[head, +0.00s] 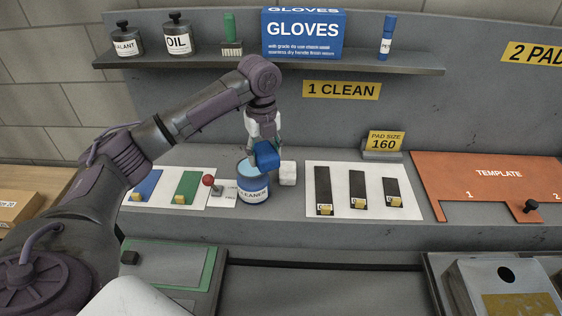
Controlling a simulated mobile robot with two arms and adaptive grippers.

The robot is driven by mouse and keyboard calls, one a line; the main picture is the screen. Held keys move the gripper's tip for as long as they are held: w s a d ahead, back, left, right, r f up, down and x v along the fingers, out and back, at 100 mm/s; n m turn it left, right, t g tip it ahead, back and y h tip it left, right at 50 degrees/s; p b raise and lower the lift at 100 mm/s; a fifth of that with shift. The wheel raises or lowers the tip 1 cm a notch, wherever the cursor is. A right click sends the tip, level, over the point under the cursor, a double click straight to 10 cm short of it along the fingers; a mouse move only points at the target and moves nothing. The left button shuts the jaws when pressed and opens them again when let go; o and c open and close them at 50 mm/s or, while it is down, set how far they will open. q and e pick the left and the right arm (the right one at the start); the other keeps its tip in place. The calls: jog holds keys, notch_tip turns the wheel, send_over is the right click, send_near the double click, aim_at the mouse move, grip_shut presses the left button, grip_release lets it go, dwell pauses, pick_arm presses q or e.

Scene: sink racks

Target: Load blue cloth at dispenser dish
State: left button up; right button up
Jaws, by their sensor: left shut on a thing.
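My left gripper (264,143) reaches in from the left, pointing down behind the cleaner can. It is shut on a blue block-like piece, which looks like the blue cloth (267,156). The cloth is at the upper right of the cleaner can (253,189), whose light-blue dish top (247,167) is partly hidden by it. I cannot tell whether the cloth touches the dish. A small white block (288,174) shows just right of the can. My right gripper is not in view.
The shelf (360,66) overhangs behind.

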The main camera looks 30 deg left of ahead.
pick_arm(q)
jog(key=a+p, duration=0.1)
jog(key=w+a+r+n, duration=0.1)
jog(key=a, duration=0.1)
jog(key=a+n+p, duration=0.1)
jog(key=a, duration=0.1)
jog(key=shift+w+a+r+p, duration=0.15)
jog(key=shift+r+p, duration=0.2)
jog(key=shift+f, duration=3.05)
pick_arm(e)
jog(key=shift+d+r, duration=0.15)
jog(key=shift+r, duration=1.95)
pick_arm(q)
jog(key=shift+f+b, duration=0.35)
jog(key=shift+f, duration=0.75)
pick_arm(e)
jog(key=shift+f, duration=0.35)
pick_arm(q)
jog(key=shift+r, duration=0.1)
jog(key=shift+r+p, duration=0.3)
jog(key=shift+r, duration=3.15)
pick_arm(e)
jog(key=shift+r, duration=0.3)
pick_arm(q)
jog(key=shift+f+n, duration=0.1)
jog(key=shift+n, duration=0.2)
